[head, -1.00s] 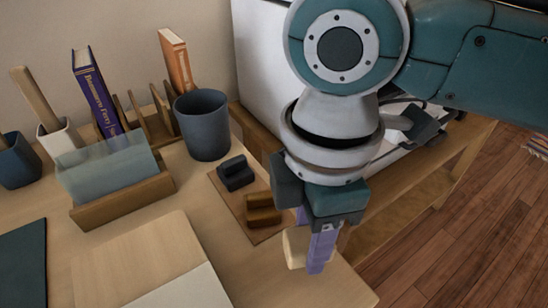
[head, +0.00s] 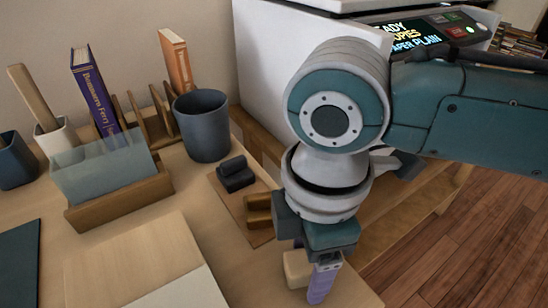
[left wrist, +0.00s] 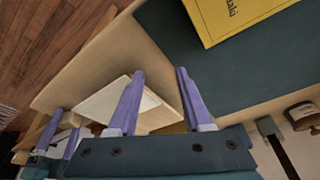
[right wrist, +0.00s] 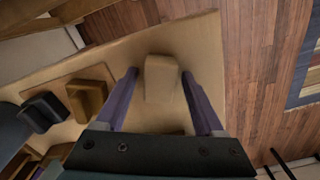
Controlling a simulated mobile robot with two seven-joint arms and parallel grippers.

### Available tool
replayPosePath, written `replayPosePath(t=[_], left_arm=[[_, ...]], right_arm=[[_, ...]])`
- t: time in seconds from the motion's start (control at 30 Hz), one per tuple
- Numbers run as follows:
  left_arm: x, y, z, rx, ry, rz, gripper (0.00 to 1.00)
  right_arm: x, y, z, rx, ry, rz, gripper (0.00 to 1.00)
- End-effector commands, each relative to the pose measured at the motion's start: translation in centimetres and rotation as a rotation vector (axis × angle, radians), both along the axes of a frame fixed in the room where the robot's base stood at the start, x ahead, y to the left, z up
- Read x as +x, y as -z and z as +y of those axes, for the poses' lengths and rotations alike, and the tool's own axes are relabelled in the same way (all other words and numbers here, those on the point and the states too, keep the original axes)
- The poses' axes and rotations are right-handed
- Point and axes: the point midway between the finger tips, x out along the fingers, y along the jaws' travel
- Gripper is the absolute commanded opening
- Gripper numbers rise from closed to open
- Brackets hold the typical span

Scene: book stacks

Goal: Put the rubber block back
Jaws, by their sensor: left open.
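A cream block (head: 297,268), which I take for the rubber block, is near the desk's right edge. My right gripper (head: 321,285) points down over it. In the right wrist view the block (right wrist: 161,78) lies between the fingers of my right gripper (right wrist: 158,72), which are open with a visible gap on both sides. A flat tan board (head: 228,197) beside it carries a dark grey block (head: 237,175) and a brown block (head: 258,210). My left gripper (left wrist: 162,75) is open and empty above the desk; it is outside the head view.
A dark grey cup (head: 202,125), a wooden organizer with a clear front (head: 105,165) and upright books stand at the back. A pale pad (head: 150,260) lies at front. A copier (head: 290,60) stands behind my right arm. Beyond the desk's right edge is the wooden floor.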

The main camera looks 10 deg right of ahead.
Motion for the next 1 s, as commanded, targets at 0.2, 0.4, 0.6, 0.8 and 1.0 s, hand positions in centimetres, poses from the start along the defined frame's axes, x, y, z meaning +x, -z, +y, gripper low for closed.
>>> replayPosePath(t=[0.2,0.4,0.6,0.8,1.0], left_arm=[[0.0,0.0,0.2,0.007,0.004,0.000,0.50],[0.0,-0.7,0.3,0.010,0.006,0.001,0.50],[0.0,-2.4,0.3,0.010,0.006,0.001,0.50],[0.0,-3.5,0.2,0.009,0.006,0.000,0.50],[0.0,-3.9,0.2,0.007,0.004,0.000,0.50]], right_arm=[[0.0,0.0,0.0,0.000,0.000,0.000,0.74],[0.1,-1.8,0.0,0.002,0.000,-0.002,0.74],[0.1,-6.3,0.0,0.003,-0.001,-0.004,0.74],[0.1,-10.3,0.0,0.002,0.000,-0.004,0.74],[0.1,-12.2,0.0,0.000,0.001,0.000,0.74]])
